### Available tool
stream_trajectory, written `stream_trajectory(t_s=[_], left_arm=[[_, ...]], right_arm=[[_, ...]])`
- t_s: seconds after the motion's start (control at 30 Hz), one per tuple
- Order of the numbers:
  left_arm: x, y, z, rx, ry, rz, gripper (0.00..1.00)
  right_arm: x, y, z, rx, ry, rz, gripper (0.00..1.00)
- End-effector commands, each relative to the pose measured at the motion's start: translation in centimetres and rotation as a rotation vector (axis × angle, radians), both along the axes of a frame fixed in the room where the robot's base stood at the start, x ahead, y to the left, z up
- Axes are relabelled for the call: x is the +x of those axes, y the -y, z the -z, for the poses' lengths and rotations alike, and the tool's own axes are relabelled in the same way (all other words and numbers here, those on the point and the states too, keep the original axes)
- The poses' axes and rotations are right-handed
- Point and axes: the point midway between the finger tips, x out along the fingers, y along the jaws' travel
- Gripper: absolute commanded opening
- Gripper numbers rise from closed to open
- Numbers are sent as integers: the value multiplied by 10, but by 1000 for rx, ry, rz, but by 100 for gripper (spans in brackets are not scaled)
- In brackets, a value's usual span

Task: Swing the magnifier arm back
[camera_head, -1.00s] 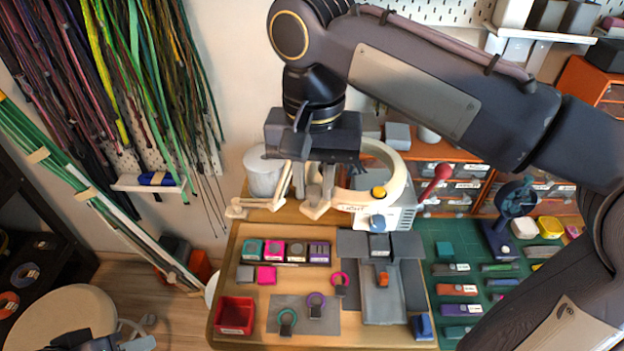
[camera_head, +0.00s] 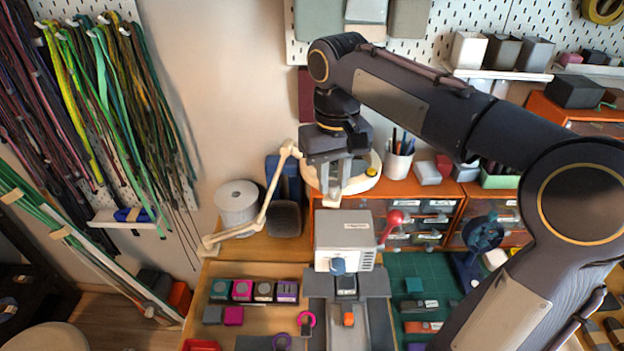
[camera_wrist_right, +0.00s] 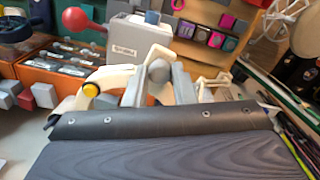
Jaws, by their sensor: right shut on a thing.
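The cream magnifier arm (camera_head: 268,205) rises from its base at the left back of the bench and bends at an elbow near the wall. Its round head (camera_head: 368,183), with a yellow button (camera_head: 371,171), is behind the grey machine, in front of the orange drawers. My right gripper (camera_head: 340,190) is shut on the head's near left side and partly hides it. In the right wrist view, the gripper (camera_wrist_right: 158,85) has a grey knob-like part between its fingers, and the head's cream rim (camera_wrist_right: 110,76) shows beside it. My left gripper is out of view.
The grey machine (camera_head: 343,232) with a blue knob stands just in front of the head. A red ball lever (camera_head: 394,218) is to its right. A white spool (camera_head: 238,205) stands behind the arm's lower link. A pen cup (camera_head: 398,162) is close to the right.

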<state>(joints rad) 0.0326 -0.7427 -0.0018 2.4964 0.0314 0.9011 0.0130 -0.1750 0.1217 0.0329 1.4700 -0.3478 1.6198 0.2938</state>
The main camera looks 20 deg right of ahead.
Motion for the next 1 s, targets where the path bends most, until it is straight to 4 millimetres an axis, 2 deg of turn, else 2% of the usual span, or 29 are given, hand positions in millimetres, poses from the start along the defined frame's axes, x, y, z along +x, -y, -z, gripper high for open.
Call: stream_trajectory(t_s=[0.27,0.3,0.47,0.77,0.87,1.0], left_arm=[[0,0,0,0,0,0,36],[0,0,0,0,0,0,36],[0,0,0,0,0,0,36],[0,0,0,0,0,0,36],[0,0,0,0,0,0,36],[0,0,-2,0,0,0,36]], right_arm=[[0,0,0,1,-1,-7,0],[0,0,0,1,-1,-7,26],[-1,0,0,1,-2,-6,45],[0,0,-2,1,-1,-5,45],[0,0,-12,1,0,-5,45],[1,-1,-36,2,2,-6,45]])
